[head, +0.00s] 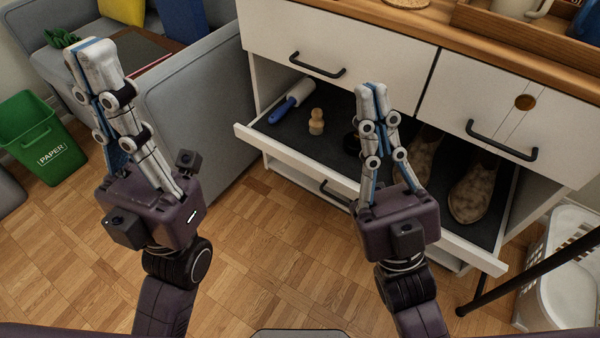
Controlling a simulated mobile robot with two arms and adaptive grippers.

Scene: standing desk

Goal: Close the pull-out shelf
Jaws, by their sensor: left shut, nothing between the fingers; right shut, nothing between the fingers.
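The pull-out shelf (284,141) is a dark-lined tray with a white front edge, and it sticks out from a white cabinet below two drawers. On it lie a blue-handled lint roller (291,103), a small wooden figure-like object (317,121), a round dark item (351,142) and a pair of brown mottled shoes (470,188). My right gripper (372,90) is shut and empty, in front of the shelf's middle in the picture and hiding part of it. Whether it touches the shelf cannot be told. My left gripper (90,48) is shut and empty, left of the cabinet and apart from the shelf.
Two upper drawers with black handles (318,66) look closed, under a wooden top (430,20). A grey sofa (195,105) stands left of the cabinet. A green paper bin (42,140) is far left, and a white basket (560,285) is at right. Parquet floor (265,260) is open in front.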

